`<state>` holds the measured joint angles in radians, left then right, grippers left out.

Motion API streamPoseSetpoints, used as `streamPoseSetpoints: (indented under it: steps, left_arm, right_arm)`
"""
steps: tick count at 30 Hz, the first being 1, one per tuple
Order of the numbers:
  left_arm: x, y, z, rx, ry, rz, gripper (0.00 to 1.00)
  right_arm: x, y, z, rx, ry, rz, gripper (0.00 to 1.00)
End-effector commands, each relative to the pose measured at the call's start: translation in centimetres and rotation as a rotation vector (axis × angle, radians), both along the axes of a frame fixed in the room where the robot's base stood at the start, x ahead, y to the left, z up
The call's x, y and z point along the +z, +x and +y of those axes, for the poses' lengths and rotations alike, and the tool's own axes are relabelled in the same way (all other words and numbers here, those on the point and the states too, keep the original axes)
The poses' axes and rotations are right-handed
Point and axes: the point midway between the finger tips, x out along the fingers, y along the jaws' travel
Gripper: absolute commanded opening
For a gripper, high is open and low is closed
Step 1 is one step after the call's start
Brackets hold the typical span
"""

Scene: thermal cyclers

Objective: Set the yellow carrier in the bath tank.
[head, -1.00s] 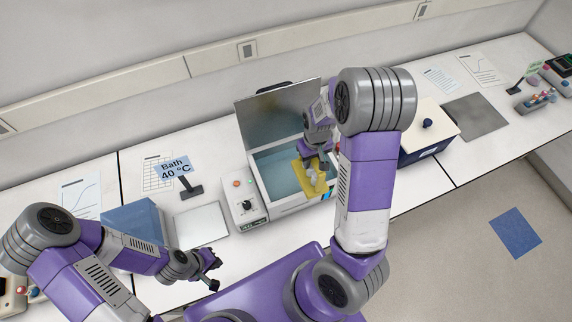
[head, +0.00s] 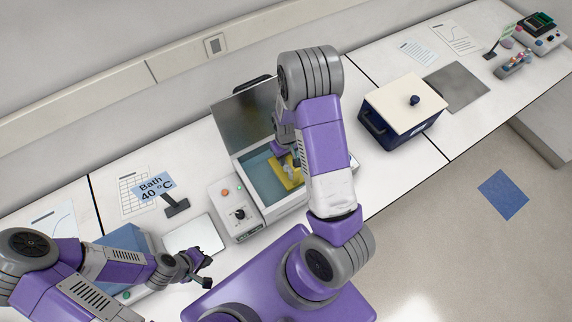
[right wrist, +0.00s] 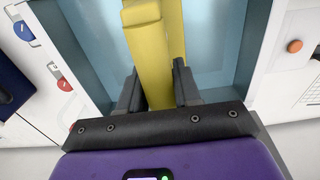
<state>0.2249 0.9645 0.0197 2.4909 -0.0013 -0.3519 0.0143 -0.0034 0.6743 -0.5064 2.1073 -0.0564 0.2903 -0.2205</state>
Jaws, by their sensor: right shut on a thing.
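The yellow carrier (head: 289,182) is over the water of the bath tank (head: 258,180), toward its right side. It is partly hidden by my right arm, and I cannot tell how deep it sits. In the right wrist view the carrier (right wrist: 152,65) stands between the two dark fingers of my right gripper (right wrist: 157,75), with the tank's pale blue interior (right wrist: 95,45) around it. My right gripper (head: 290,172) is shut on the carrier. My left gripper (head: 206,270) is open and empty, in front of the bath.
The tank's grey lid (head: 243,115) stands raised behind it. A "Bath 40 °C" sign (head: 154,187) and a pale plate (head: 194,236) are to the left. A dark blue box with a cream lid (head: 402,100) stands to the right, with clear bench between.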

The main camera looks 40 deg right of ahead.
Motion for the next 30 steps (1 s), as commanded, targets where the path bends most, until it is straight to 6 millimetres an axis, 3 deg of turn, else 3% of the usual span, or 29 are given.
streamPoseSetpoints:
  steps: [10, 23, 24, 28, 30]
  left_arm:
    - [0.0, 0.0, 0.0, 0.0, 0.0, 0.0, 0.0]
    - [-0.5, 0.0, 0.0, 0.0, 0.0, -0.001, 0.0]
    - [-0.4, 0.0, 0.0, 0.0, 0.0, 0.0, 0.0]
    - [-0.4, 0.0, 0.0, 0.0, 0.0, 0.0, 0.0]
    - [-0.4, 0.0, 0.0, 0.0, 0.0, 0.0, 0.0]
  right_arm:
    - [-4.1, 0.0, 0.0, -0.001, -0.001, 0.0, 0.0]
    - [-4.9, 0.1, 0.0, 0.0, 0.0, -0.002, 0.0]
    - [-4.9, 0.0, 0.0, 0.0, 0.0, -0.001, 0.36]
    - [-4.8, 0.0, 0.0, 0.0, 0.0, -0.001, 0.56]
    - [-4.8, 0.0, 0.0, 0.0, 0.0, -0.001, 0.58]
